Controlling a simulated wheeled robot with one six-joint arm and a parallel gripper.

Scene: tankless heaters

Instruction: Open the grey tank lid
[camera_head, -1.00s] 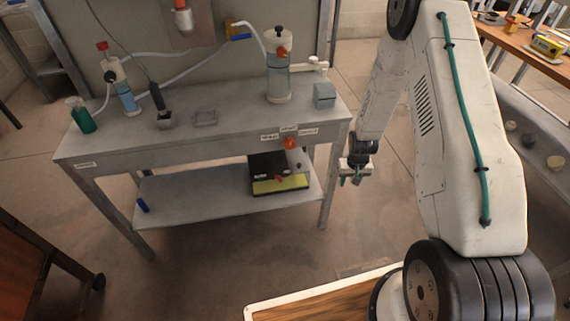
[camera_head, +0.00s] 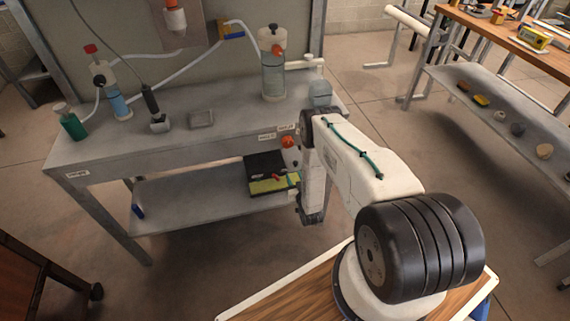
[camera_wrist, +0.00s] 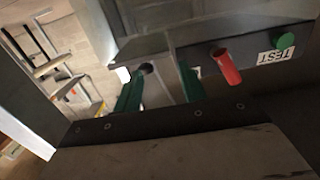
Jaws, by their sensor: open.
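Several candidates show on the grey workbench (camera_head: 110,150), and I cannot tell for sure which bears the grey tank lid. A pale grey box-like vessel (camera_head: 320,92) stands at the bench's right end, partly behind my arm. A small open grey box (camera_head: 160,123) and a flat grey tray (camera_head: 201,118) lie mid-bench. My gripper is mostly hidden behind my arm in the head view, low beside the bench's right front. In the wrist view my gripper (camera_wrist: 164,68) is open, its green fingers apart with nothing between them.
In the wrist view a red cylinder (camera_wrist: 226,67), a green button (camera_wrist: 286,41) and a TEST label (camera_wrist: 276,55) are on a grey surface close by. A black and yellow box (camera_head: 268,175) sits on the lower shelf. A wooden table (camera_head: 510,35) stands at right.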

